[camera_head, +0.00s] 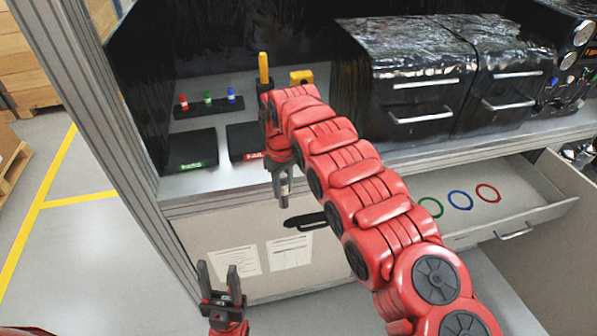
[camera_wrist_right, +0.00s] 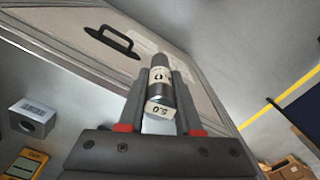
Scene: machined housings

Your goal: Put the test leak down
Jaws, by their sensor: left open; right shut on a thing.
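The test leak (camera_wrist_right: 160,86) is a small dark and silver cylinder with a pale label reading 5.0. My right gripper (camera_wrist_right: 159,76) is shut on it. In the head view the test leak (camera_head: 284,188) hangs at the tip of my right gripper (camera_head: 282,182), in front of the bench's front edge and above the floor. My right arm hides part of the bench top behind it. My left gripper (camera_head: 219,270) is open and empty, low in front of the cabinet, apart from everything.
On the bench (camera_head: 190,184) are a black rack (camera_head: 209,106) with red, green and blue pieces, two dark flat trays (camera_head: 192,148), and a yellow item (camera_head: 301,77). An open drawer (camera_head: 515,213) with coloured rings is at the right. A black handle (camera_head: 308,221) juts from the cabinet.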

